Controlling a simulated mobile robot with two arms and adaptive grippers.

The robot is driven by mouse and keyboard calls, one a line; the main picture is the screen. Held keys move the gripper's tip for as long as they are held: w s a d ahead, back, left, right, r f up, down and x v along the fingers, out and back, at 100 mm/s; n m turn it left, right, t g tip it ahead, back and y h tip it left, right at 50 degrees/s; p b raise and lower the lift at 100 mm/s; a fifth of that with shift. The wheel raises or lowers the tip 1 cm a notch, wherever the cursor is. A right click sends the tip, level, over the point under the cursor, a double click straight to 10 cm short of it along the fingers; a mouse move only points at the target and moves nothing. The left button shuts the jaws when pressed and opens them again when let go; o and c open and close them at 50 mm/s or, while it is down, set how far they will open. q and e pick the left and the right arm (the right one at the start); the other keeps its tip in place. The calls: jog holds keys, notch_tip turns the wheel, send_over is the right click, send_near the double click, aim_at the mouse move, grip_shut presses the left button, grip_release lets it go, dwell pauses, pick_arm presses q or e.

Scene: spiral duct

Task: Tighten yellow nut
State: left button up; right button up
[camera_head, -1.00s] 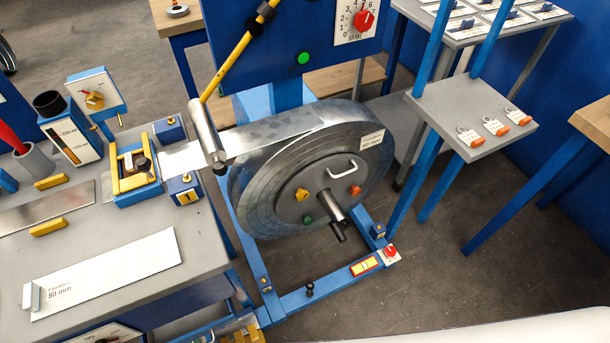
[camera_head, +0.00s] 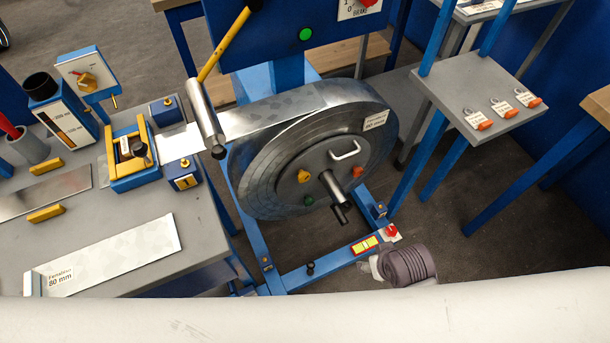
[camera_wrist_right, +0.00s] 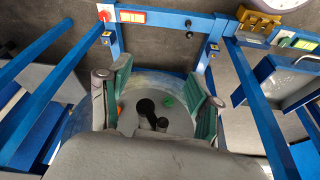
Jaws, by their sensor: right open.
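The yellow nut (camera_head: 303,176) is a small knob on the left part of the grey hub face (camera_head: 320,165) of the metal coil. A green nut (camera_head: 309,200) sits below it and an orange-red nut (camera_head: 357,171) to the right. A spindle with a dark handle (camera_head: 337,197) sticks out of the hub. In the right wrist view my right gripper (camera_wrist_right: 159,70) is open, its green-padded fingers apart in front of the hub. The green nut (camera_wrist_right: 168,100) shows between them. I cannot make out the yellow nut there. My left gripper is not in view.
A workbench (camera_head: 192,238) with a strip feeder stands at the left. A grey shelf (camera_head: 465,85) with padlocks is at the right. The blue stand's foot (camera_head: 330,262) carries a red switch (camera_head: 391,231).

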jog(key=w+a+r+n+t+y, duration=0.2)
jog(key=w+a+r+t+y, duration=0.15)
jog(key=w+a+r, duration=0.9)
jog(key=t, duration=0.1)
send_near(305, 177)
jog(key=shift+h, duration=0.35)
jog(key=x, duration=0.3)
jog(key=b+x, duration=0.1)
jog(key=x, duration=0.6)
jog(key=shift+a+r, duration=0.1)
jog(key=shift+a, duration=0.15)
jog(key=c, duration=1.1)
jog(key=shift+c, duration=0.2)
